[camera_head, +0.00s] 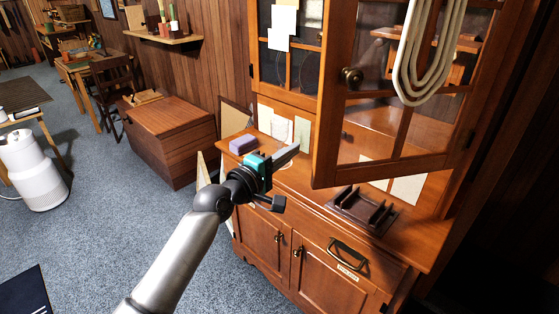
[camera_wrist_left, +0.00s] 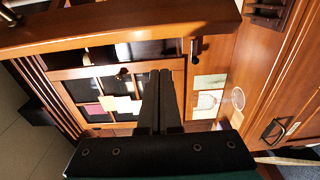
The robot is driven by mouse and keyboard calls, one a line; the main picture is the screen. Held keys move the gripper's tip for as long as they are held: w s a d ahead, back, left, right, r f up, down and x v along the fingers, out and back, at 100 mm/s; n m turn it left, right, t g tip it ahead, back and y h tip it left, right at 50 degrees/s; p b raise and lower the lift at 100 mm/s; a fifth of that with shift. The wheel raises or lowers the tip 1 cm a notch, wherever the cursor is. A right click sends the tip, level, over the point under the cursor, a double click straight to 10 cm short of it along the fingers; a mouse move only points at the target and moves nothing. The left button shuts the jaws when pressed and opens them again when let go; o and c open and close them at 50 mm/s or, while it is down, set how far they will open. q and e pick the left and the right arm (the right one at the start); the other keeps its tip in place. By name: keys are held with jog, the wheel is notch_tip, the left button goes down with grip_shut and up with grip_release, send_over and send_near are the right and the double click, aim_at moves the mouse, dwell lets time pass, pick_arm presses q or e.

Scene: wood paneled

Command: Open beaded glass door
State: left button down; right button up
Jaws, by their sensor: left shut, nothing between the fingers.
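The beaded glass door (camera_head: 327,130) is the right door of the wooden cabinet. It stands swung out from the cabinet front, partly open. Strands of pale beads (camera_head: 428,60) hang over its glass, and a round brass knob (camera_head: 352,75) sits on its left stile. My left gripper (camera_head: 296,148) is shut and empty, left of the door's lower left corner and above the cabinet counter. Its dark fingers (camera_wrist_left: 160,74) also show in the left wrist view, below a wooden rail across the top. My right gripper is not in view.
The closed left glass door (camera_head: 290,60) has papers on it. A purple block (camera_head: 243,144) and a dark slotted rack (camera_head: 362,208) are on the counter. A wooden chest (camera_head: 170,135) stands left of the cabinet. A white cylinder (camera_head: 35,170) stands on open carpet.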

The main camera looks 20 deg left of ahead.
pick_arm(q)
jog(key=d, duration=0.3)
jog(key=shift+d+p, duration=0.15)
jog(key=shift+p, duration=0.15)
dwell(0.5)
jog(key=shift+s, duration=0.1)
